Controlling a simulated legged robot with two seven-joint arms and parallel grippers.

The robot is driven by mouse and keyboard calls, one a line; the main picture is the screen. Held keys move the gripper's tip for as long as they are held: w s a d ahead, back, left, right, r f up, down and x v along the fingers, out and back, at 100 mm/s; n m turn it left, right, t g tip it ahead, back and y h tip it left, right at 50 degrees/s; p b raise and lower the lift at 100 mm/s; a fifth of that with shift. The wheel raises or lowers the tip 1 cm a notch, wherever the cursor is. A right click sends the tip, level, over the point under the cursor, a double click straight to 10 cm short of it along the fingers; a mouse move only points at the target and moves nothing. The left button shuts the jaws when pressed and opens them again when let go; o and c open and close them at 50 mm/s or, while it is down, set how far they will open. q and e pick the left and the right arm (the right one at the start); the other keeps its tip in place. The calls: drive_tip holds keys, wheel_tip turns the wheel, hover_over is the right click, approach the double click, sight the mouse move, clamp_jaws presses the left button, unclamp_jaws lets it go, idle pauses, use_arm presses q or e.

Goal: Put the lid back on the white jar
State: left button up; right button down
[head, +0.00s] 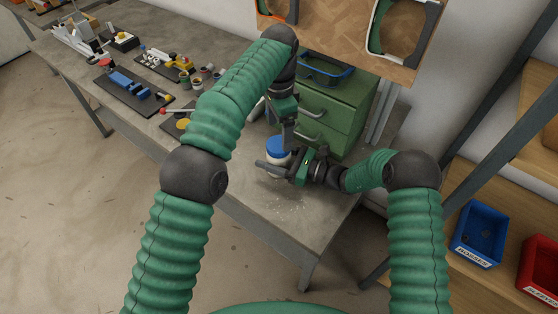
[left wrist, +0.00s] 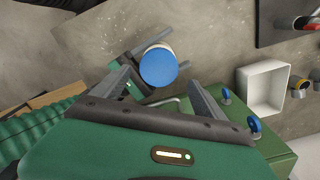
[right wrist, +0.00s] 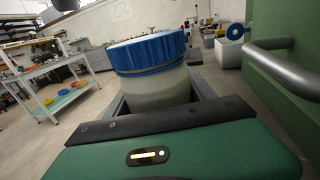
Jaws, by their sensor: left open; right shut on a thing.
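My right gripper (right wrist: 158,98) is shut around the jar's body, below the lid. My left gripper (left wrist: 158,84) is open and empty above the jar. In the left wrist view the round lid (left wrist: 158,67) lies between and just beyond its fingertips. Whether the fingers touch the lid I cannot tell.
The green drawer cabinet (head: 338,113) with bar handles stands close behind and right of the jar. A white open box (left wrist: 245,90) is nearby. Tools and small parts on dark mats (head: 128,98) fill the bench's left part. The front of the bench (head: 300,215) is clear.

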sight(279, 143)
use_arm(q)
drive_tip(key=shift+c, duration=0.3)
drive_tip(key=n, duration=0.3)
drive_tip(key=shift+a+r+n, duration=0.15)
drive_tip(key=shift+r+n, duration=0.15)
drive_tip(key=shift+n, duration=0.1)
drive_tip(key=n, duration=0.3)
drive_tip(key=shift+w+r, duration=0.1)
drive_tip(key=shift+r, duration=0.25)
drive_tip(key=n, duration=0.2)
drive_tip(key=r+n, duration=0.1)
drive_tip(key=n, duration=0.2)
drive_tip(key=shift+r, duration=0.15)
drive_tip(key=n, duration=0.1)
drive_tip(key=r+n, duration=0.1)
drive_tip(key=n, duration=0.1)
drive_tip(key=shift+n, duration=0.3)
drive_tip(key=shift+f, duration=0.2)
drive_tip(key=f, duration=0.7)
drive_tip(key=shift+s+f, duration=0.2)
drive_tip(key=shift+f, duration=0.2)
drive_tip(key=shift+c, duration=0.2)
